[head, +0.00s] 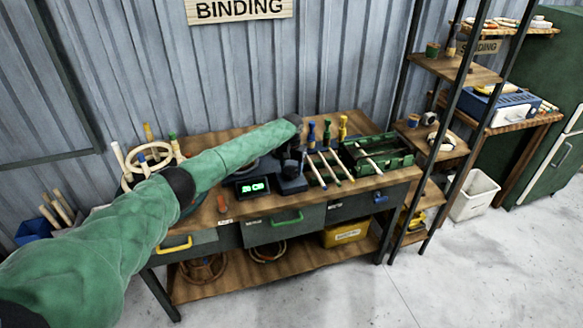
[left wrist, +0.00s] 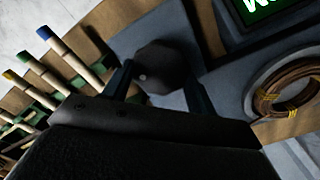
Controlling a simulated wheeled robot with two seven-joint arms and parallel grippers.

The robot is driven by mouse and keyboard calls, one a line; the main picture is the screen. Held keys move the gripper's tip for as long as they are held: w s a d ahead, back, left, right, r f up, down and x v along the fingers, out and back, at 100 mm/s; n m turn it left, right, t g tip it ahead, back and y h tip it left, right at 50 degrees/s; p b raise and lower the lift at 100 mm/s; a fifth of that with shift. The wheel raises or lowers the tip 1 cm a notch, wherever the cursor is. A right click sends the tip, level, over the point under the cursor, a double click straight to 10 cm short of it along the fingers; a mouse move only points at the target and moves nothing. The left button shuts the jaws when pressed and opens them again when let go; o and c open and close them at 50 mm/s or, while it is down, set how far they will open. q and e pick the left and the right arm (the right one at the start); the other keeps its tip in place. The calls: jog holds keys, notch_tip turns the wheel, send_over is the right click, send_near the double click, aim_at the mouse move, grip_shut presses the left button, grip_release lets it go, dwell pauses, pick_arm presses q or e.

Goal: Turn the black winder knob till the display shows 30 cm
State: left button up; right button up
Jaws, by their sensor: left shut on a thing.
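The black winder knob (left wrist: 160,68) sits on its grey base in the left wrist view. My left gripper (left wrist: 161,88) has one finger on each side of the knob and is shut on it. In the head view my left gripper (head: 291,160) is over the winder, and the knob is hard to make out behind it. The display (head: 253,187) has green characters that look like 30 cm, but the second digit is too small to be sure. In the left wrist view only part of the display (left wrist: 268,12) shows. My right gripper is not in view.
A coil of rattan (left wrist: 285,88) lies beside the winder. Several colour-tipped sticks (head: 330,168) and a green tray (head: 385,155) are on the bench to the right. A round frame with upright sticks (head: 148,158) stands at the left. A shelf rack (head: 455,70) stands further right.

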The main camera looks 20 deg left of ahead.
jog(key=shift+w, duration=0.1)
pick_arm(q)
jog(key=shift+f+m+b, duration=0.1)
jog(key=shift+m+b, duration=0.35)
jog(key=shift+m, duration=0.45)
jog(key=m+b, duration=0.1)
jog(key=m, duration=0.2)
jog(key=shift+d, duration=0.1)
jog(key=shift+m, duration=0.8)
jog(key=shift+m+b, duration=0.3)
jog(key=shift+m, duration=0.9)
jog(key=shift+r, duration=0.2)
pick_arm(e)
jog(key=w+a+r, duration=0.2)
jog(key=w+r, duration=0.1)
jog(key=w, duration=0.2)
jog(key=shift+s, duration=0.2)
pick_arm(q)
jog(key=o, duration=1)
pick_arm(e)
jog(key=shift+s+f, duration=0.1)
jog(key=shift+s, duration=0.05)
